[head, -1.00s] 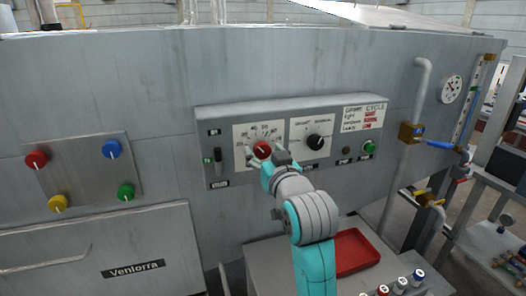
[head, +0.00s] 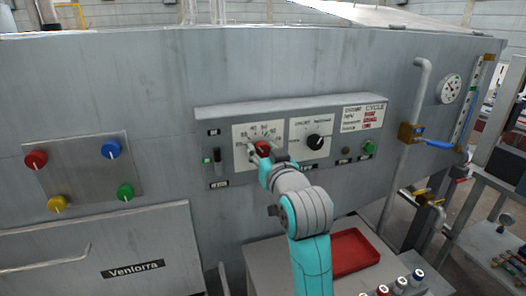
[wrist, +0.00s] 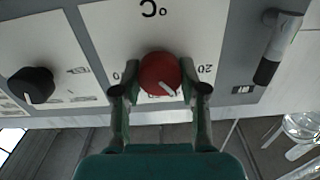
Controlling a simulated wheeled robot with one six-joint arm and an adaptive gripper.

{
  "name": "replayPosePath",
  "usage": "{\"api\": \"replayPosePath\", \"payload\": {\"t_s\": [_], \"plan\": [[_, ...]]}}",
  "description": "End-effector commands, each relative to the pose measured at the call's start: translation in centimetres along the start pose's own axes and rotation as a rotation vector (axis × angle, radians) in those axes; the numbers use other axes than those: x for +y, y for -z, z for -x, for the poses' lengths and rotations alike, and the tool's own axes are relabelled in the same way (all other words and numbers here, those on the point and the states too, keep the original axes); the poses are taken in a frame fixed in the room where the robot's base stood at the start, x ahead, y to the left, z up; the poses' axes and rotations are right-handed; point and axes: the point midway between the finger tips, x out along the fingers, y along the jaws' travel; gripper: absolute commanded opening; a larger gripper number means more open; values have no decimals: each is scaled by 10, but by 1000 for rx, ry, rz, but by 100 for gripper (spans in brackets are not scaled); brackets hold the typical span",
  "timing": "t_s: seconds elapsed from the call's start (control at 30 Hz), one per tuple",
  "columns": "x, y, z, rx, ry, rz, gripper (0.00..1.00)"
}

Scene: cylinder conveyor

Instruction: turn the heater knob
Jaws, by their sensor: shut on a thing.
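The heater knob (head: 262,147) is red with a white pointer line and sits on a white temperature dial on the control panel. In the wrist view the red knob (wrist: 158,72) lies between the two fingertips, its pointer slanting toward the lower right of the picture. My gripper (head: 266,156) is at the dial, with a finger on each side of the knob; in the wrist view my gripper (wrist: 160,90) is closed around it. In the head view my gripper hides the lower part of the knob.
A black knob (head: 315,142) sits on the dial to the right, with a green button (head: 368,147) further right. A black lever switch (head: 217,160) is close on the left. A red tray (head: 352,252) lies on the bench below.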

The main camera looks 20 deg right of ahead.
Motion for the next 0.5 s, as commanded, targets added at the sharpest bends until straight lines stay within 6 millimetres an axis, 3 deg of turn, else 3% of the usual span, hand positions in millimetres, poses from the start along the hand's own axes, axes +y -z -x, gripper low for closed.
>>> {"api": "replayPosePath", "payload": {"t_s": [0.5], "plan": [[1,-1,0,-1,0,-351,7]]}}
